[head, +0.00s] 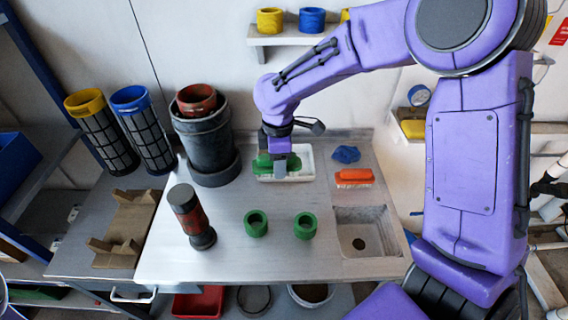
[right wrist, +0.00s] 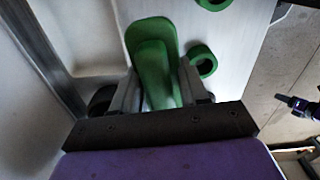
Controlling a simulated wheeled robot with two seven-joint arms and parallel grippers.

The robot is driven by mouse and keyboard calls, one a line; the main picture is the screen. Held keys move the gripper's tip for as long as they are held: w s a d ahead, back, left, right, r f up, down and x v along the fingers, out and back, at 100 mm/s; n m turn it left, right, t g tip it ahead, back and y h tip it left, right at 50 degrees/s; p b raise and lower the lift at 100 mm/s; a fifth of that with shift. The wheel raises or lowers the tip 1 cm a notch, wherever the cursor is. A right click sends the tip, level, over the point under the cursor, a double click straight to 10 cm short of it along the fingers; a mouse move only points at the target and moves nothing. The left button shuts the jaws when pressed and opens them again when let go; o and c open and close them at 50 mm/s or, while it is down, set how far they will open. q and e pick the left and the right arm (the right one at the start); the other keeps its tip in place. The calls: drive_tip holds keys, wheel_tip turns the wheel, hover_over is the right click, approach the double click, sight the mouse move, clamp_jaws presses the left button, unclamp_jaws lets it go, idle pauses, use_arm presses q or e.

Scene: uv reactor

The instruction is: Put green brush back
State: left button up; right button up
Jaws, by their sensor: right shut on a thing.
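The green brush (head: 263,161) is at the white tray (head: 306,163) at the back of the workbench. My right gripper (head: 279,166) reaches down over the tray and is shut on the brush. In the right wrist view the green brush (right wrist: 153,45) sits between the two fingers of my right gripper (right wrist: 158,85). The gripper hides part of the brush, and I cannot tell whether the brush touches the tray's floor. My left gripper is not in view.
A red brush (head: 354,177) and a blue cloth (head: 346,154) lie right of the tray. Two green rings (head: 256,223) (head: 305,225) and a dark red-banded cylinder (head: 190,216) stand in front. A dark pot (head: 205,145) stands left. A sink (head: 366,231) is at the right.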

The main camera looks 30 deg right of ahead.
drive_tip(key=n, duration=0.1)
drive_tip(key=d+n, duration=0.1)
drive_tip(key=n, duration=0.1)
drive_tip(key=d+n, duration=0.1)
drive_tip(key=n, duration=0.1)
drive_tip(key=shift+w+d, duration=0.15)
drive_tip(key=shift+d, duration=0.1)
drive_tip(key=n, duration=0.1)
drive_tip(key=d+n, duration=0.1)
drive_tip(key=shift+w+f+n, duration=0.1)
drive_tip(key=shift+n, duration=0.3)
drive_tip(key=w+d+f+p, duration=0.1)
drive_tip(key=w+d+f, duration=0.1)
drive_tip(key=w+f, duration=0.1)
drive_tip(key=w+d+f, duration=0.2)
drive_tip(key=w+f, duration=0.1)
drive_tip(key=w, duration=0.1)
drive_tip(key=w+d+f+p, duration=0.1)
drive_tip(key=w+d+f, duration=0.2)
drive_tip(key=w, duration=0.1)
drive_tip(key=shift+w+f+p, duration=0.1)
drive_tip(key=shift+w+p, duration=0.1)
drive_tip(key=shift+p, duration=0.1)
drive_tip(key=shift+w+f, duration=0.2)
drive_tip(key=shift+f, duration=0.1)
wheel_tip(320, 180, down, 2)
drive_tip(key=shift+f+p, duration=0.25)
drive_tip(key=shift+p, duration=0.6)
drive_tip(key=shift+f, duration=0.4)
drive_tip(key=o, duration=1.1)
